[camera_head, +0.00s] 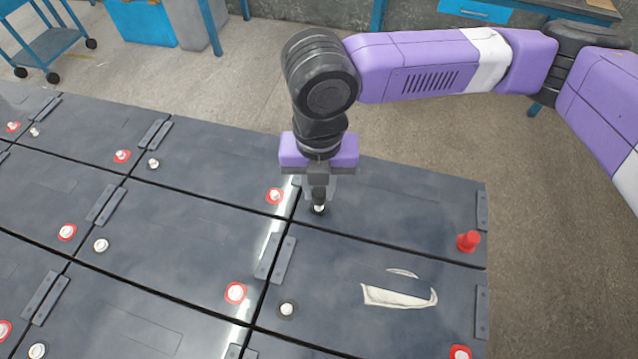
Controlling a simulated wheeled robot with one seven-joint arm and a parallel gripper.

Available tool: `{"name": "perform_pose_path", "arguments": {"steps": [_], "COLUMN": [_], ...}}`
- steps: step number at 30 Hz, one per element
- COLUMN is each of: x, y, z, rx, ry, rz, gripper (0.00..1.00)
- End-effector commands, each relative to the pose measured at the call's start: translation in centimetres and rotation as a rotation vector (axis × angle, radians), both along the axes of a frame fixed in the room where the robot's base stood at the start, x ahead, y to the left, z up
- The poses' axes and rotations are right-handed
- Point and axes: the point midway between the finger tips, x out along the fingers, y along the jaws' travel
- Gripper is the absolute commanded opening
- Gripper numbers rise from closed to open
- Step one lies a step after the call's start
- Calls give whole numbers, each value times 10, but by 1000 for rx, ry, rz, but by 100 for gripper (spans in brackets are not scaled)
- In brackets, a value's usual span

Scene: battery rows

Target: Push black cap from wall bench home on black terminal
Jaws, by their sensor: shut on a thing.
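My gripper (319,192) points straight down over the far right battery block, its jaws shut on the small black cap (319,196), which is mostly hidden by the fingers. Directly below it is a terminal with a black ring (319,210); its pale metal post shows just under the cap. The cap stands upright and in line with the post. I cannot tell whether it touches the post or how far it sits over it.
A red cap (468,241) stands on the same block's right end. Bare red-ringed terminals (274,196) and black-ringed ones (287,309) dot the neighbouring blocks. A torn white label (398,296) lies on the nearer block. Blue benches (475,10) and a cart (50,45) stand beyond.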

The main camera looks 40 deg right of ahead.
Motion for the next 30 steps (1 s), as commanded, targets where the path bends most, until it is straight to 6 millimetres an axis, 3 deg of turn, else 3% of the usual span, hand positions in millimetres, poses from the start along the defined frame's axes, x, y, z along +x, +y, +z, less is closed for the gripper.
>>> {"name": "perform_pose_path", "arguments": {"steps": [30], "x": [0], "y": [0], "z": [-12], "rx": [0], "ry": [0], "rz": [-1], "gripper": [0]}}
